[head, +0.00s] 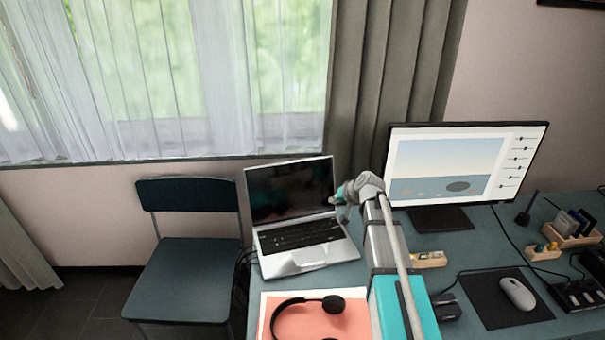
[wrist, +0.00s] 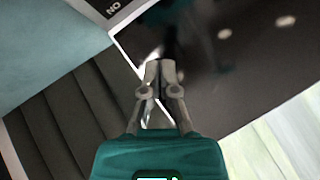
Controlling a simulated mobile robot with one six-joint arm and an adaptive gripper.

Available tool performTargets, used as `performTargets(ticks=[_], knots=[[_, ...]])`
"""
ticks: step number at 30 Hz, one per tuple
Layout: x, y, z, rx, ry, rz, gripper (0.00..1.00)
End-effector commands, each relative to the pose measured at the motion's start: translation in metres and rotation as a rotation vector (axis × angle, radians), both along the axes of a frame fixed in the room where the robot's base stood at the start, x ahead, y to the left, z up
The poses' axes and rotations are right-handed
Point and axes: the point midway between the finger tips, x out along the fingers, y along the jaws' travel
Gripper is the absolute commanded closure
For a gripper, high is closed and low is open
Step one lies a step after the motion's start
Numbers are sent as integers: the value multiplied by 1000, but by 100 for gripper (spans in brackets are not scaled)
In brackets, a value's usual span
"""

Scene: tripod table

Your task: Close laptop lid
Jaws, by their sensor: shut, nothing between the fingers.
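The silver laptop (head: 318,259) stands on the desk, its lid (head: 285,188) raised and tilted back, with a dark screen. My gripper (head: 335,198) is at the right edge of the lid, above the base. In the wrist view my gripper (wrist: 160,66) has its fingertips together with nothing between them. The dark lid screen (wrist: 225,60) fills the upper right there, and its edge passes close to the fingertips. I cannot tell whether they touch it. My arm hides part of the desk right of the laptop.
A monitor (head: 465,165) stands right of my arm. A black headset (head: 310,312) lies on an orange-pink sheet (head: 352,324) in front of the laptop. A mouse (head: 517,293) on a dark pad and small holders are at right. A chair (head: 185,275) stands left of the desk.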

Motion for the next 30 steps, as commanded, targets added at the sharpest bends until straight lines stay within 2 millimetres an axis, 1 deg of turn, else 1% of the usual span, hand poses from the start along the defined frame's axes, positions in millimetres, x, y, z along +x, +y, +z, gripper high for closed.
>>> performTargets(ticks=[5,8,9,11,12,14,15,18,21,24,25,30], knots=[[-40,9,-12,-58,73,40,100],[-78,15,-22,-120,147,74,100],[-95,17,-27,-149,184,89,100],[-124,18,-34,-198,242,108,100],[-143,18,-38,-231,282,120,100],[-171,18,-44,-283,343,135,100],[-190,16,-47,-316,383,141,100],[-230,11,-52,-395,471,150,100],[-259,6,-54,-454,539,152,100],[-276,4,-54,-492,581,150,100],[-278,4,-54,-499,588,150,100],[-282,2,-54,-512,601,148,100]])
